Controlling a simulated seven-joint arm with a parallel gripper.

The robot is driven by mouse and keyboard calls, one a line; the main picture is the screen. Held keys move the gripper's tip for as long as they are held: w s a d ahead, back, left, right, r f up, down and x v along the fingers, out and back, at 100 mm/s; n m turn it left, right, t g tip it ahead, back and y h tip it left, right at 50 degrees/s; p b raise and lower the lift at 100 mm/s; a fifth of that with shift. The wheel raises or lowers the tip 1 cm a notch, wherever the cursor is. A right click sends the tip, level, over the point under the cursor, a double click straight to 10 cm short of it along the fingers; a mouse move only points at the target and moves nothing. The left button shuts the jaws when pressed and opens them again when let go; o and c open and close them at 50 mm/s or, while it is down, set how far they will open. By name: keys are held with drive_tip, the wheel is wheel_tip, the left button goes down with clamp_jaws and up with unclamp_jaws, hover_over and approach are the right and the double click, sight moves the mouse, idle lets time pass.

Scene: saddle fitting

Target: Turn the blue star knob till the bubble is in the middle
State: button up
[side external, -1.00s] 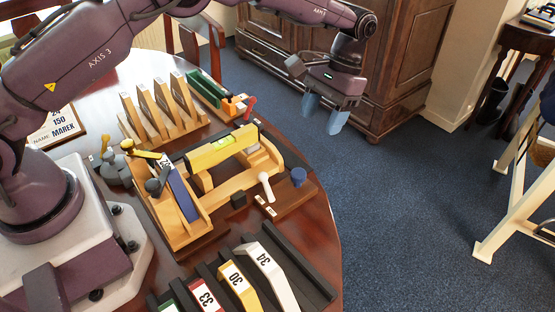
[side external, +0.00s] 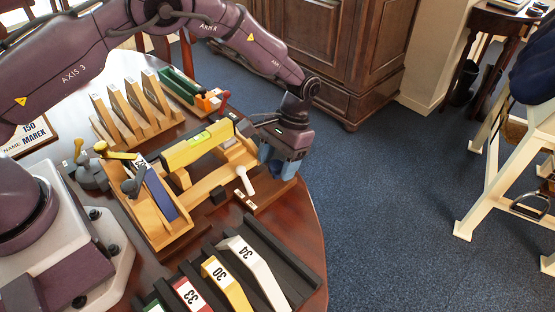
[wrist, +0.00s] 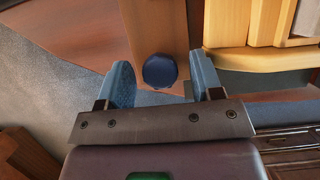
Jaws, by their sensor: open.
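The blue star knob (wrist: 160,70) shows as a round blue cap in the wrist view, on the wooden fixture. My gripper (wrist: 160,62) is open, with one blue finger on each side of the knob in that view; I cannot tell whether either touches it. In the side view my gripper (side external: 277,162) is low at the fixture's right end and hides the knob. The yellow level (side external: 190,150) lies across the wooden fixture (side external: 205,190). Its greenish vial (side external: 199,139) shows, but the bubble's position is too small to tell.
A white-headed lever (side external: 244,180) stands just left of my gripper. A black rack (side external: 290,255) with numbered pieces is in front. Wooden slotted stands (side external: 135,110) and a green tray (side external: 183,88) are behind. Right of the table's edge is open floor.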

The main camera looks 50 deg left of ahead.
drive_tip(key=c, duration=0.9)
drive_tip(key=n+h, duration=0.1)
drive_tip(key=n, duration=0.3)
drive_tip(key=shift+a+n+h, duration=0.1)
drive_tip(key=shift+n+h, duration=0.3)
drive_tip(key=o, duration=0.9)
drive_tip(key=shift+r, duration=0.1)
drive_tip(key=v, duration=1.3)
drive_tip(key=shift+s, duration=0.15)
